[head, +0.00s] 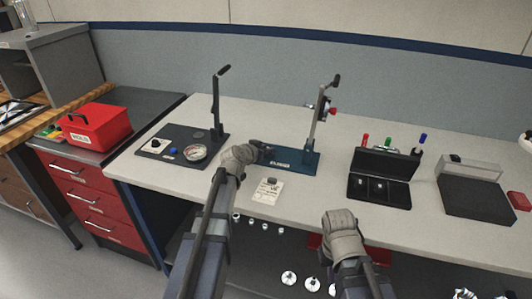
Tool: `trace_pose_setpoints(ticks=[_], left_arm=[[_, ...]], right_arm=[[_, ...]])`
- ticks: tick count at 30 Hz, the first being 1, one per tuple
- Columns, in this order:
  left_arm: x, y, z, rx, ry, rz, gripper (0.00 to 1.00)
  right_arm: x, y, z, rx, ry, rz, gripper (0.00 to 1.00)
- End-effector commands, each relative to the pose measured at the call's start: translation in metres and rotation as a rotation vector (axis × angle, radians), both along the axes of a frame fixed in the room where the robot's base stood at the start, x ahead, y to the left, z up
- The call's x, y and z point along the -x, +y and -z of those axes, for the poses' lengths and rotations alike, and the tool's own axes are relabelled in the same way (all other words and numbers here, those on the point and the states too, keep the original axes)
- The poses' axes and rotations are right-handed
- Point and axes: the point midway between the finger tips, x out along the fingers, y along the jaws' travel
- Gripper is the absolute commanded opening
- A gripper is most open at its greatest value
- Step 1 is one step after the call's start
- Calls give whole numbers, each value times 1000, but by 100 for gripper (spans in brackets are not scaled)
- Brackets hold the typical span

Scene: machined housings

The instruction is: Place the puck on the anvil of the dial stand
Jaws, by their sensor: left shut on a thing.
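The dial stand (310,160) has a blue base plate, with an upright column and a red knob at its right end. Its anvil is too small to make out. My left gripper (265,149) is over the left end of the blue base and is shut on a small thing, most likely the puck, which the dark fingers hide. I cannot tell if that thing touches the base. My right gripper (339,217) is low at the bench's front edge, right of the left arm. Its fingers are hidden behind its own wrist.
A black plate with a lever and round gauge (195,153) stands left. A white card (265,195) with a small grey piece lies in front. A black case (380,195) and a grey block (470,170) stand right. A red toolbox (95,127) is far left.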

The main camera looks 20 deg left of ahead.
Motion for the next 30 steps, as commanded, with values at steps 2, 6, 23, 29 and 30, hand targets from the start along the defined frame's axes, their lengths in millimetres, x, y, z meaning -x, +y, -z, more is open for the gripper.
trace_pose_setpoints(ticks=[2, 6, 23, 29, 30], left_arm=[[0, 0, -1, 0, 0, 0, 0], [0, 0, 3, 0, 0, 0, 0], [0, 0, 1, 0, 0, 0, 65], [21, 4, -14, 1, 0, -3, 65], [28, 6, -18, 0, 0, -2, 65]], right_arm=[[0, 0, -1, 0, 0, 0, 0], [0, 0, 3, 0, 0, 0, 0], [0, 0, 1, 0, 0, 0, 0], [0, 0, -14, 0, 0, 0, 0], [0, 0, -18, 0, 0, 0, 0]])
